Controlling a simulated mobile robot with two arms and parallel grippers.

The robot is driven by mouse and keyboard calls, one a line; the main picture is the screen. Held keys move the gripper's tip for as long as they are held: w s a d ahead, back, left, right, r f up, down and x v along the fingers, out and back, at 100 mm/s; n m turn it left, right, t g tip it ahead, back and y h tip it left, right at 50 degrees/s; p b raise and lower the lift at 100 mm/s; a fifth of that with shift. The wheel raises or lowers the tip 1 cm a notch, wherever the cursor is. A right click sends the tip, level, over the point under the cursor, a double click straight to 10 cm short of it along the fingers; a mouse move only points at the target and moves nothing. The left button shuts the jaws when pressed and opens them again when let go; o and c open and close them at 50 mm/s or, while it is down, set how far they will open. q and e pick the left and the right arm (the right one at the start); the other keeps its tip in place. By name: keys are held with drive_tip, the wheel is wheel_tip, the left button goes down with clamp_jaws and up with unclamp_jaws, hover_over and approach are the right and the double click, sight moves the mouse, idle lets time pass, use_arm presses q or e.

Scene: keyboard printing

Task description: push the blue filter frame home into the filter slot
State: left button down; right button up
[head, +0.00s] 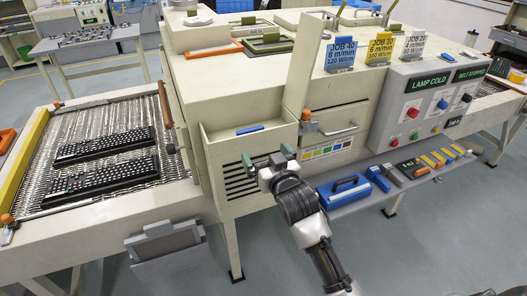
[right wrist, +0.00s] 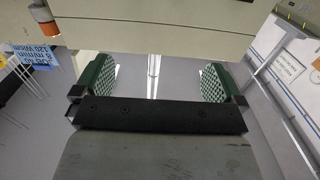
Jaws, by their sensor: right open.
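The blue filter frame shows as a short blue strip (head: 250,130) in the top of the cream vented box on the machine's front. That open-topped box (head: 215,150) appears to be the filter slot; the rest of the frame is hidden inside it. My right gripper (head: 268,157) is in front of the box's louvres, below the blue strip, with its green-padded fingers apart and nothing between them. The right wrist view also shows the open, empty fingers (right wrist: 155,82) with a cream machine edge beyond them. Whether they touch the box is unclear. My left gripper is not in view.
A tall cream panel (head: 305,60) stands up at the box's right. A shelf (head: 350,198) with a blue toolbox (head: 345,190) juts out at right. A grey tray (head: 165,243) hangs at lower left. Keyboards (head: 105,145) lie on the mesh conveyor.

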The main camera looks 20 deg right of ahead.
drive_tip(key=w+p, duration=0.1)
drive_tip(key=w, duration=0.4)
drive_tip(key=w+p, duration=0.1)
drive_tip(key=w, duration=0.4)
drive_tip(key=shift+w+a+r, duration=0.1)
drive_tip(key=shift+w+a, duration=0.1)
drive_tip(key=shift+w, duration=0.15)
drive_tip(key=c, duration=1.1)
drive_tip(key=o, duration=1.1)
wheel_tip(320, 180, up, 6)
drive_tip(key=p, duration=0.6)
hover_over(251, 133)
drive_tip(key=shift+s, duration=0.1)
